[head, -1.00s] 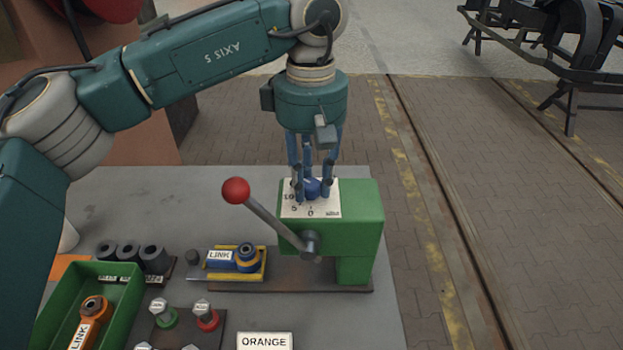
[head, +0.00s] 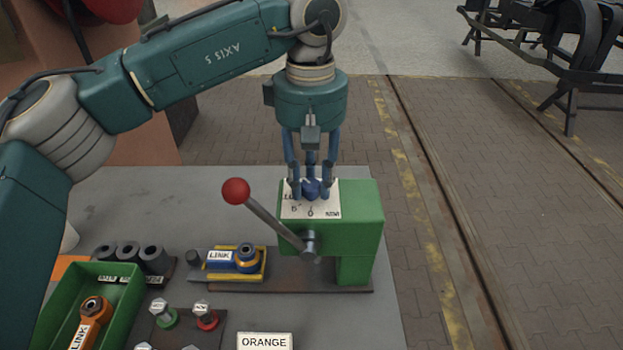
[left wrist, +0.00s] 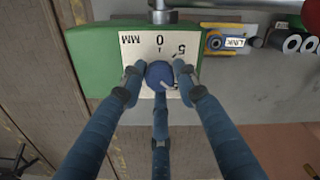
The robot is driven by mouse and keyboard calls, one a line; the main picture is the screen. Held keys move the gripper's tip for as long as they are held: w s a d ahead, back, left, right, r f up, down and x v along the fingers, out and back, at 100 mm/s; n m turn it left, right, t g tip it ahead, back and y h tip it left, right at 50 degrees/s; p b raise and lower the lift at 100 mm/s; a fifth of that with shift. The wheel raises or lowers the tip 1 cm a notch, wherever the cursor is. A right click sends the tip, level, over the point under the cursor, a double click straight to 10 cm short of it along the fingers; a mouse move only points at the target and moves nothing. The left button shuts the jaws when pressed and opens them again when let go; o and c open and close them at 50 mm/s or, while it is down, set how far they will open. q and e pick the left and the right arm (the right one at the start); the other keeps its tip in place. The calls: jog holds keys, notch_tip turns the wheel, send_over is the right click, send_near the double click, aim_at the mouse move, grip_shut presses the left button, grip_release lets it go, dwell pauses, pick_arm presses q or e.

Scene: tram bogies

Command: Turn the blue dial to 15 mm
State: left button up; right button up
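The blue dial (head: 312,188) sits on a white scale plate (head: 330,204) on top of the green fixture (head: 366,215). My left gripper (head: 311,186) points straight down with its fingers spread around the dial. In the left wrist view the gripper (left wrist: 160,82) looks open, with narrow gaps between its fingertips and the dial (left wrist: 158,73). The plate (left wrist: 135,54) shows 0, 5 and MM there; other marks are hidden by the fingers. I cannot read which mark the dial points to. My right gripper is not in view.
A lever with a red ball (head: 236,190) leans out left of the fixture. A blue link (head: 222,257) lies in a yellow holder below it. A green tray (head: 125,290) holds an orange link (head: 91,318). An ORANGE sign (head: 264,341) stands at the front. The grey bench behind the lever is clear.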

aim_at(309, 183)
pick_arm(q)
jog(key=shift+o, duration=1.2)
jog(key=shift+a, duration=0.1)
notch_tip(309, 183, up, 12)
